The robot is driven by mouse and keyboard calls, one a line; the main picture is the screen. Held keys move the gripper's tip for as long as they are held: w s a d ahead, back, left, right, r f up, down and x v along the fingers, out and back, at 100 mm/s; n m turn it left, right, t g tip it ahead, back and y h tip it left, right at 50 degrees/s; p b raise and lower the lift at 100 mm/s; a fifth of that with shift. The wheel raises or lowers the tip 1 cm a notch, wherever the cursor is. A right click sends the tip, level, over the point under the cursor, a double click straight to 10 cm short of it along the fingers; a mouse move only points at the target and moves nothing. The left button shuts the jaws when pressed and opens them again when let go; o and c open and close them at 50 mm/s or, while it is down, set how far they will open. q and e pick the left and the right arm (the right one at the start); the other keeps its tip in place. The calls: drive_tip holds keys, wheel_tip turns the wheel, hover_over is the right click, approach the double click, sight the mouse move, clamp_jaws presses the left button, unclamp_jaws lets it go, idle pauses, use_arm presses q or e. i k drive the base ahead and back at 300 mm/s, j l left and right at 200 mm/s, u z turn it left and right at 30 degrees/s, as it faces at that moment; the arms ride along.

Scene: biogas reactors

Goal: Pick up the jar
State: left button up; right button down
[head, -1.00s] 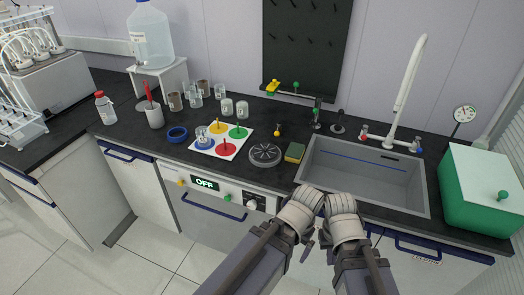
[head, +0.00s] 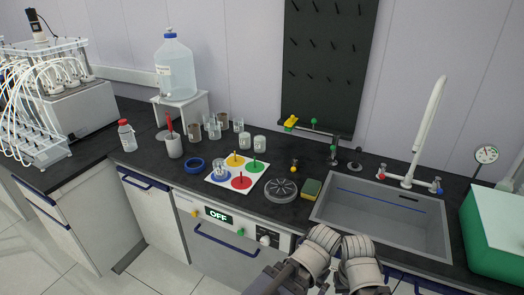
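Several small jars stand on the dark counter. One clear glass jar (head: 220,168) stands on the blue spot of a white card (head: 248,184) with coloured spots. Two pale-filled jars (head: 245,141) and (head: 259,143) stand behind the card. More clear and brown-filled jars (head: 238,125) stand farther back left. Which jar the task means cannot be told. My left gripper (head: 325,236) and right gripper (head: 356,242) are side by side at the bottom, in front of the sink and well away from the jars. Their fingers are too unclear to tell open from shut.
A blue ring (head: 194,164), a grey cup with a red-handled tool (head: 174,145), a round grey disc (head: 281,190) and a sponge (head: 311,189) lie around the card. A sink (head: 385,220) with a tall tap is at right. A water bottle (head: 175,68) stands on a white stand.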

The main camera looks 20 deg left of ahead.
sight(260, 140)
drive_tip(key=j+z, duration=0.15)
drive_tip(key=z, duration=0.35)
drive_tip(key=j+z, duration=0.3)
drive_tip(key=j, duration=0.25)
drive_tip(key=k+j+z, duration=0.15)
drive_tip(key=j+z, duration=0.15)
drive_tip(key=j, duration=0.2)
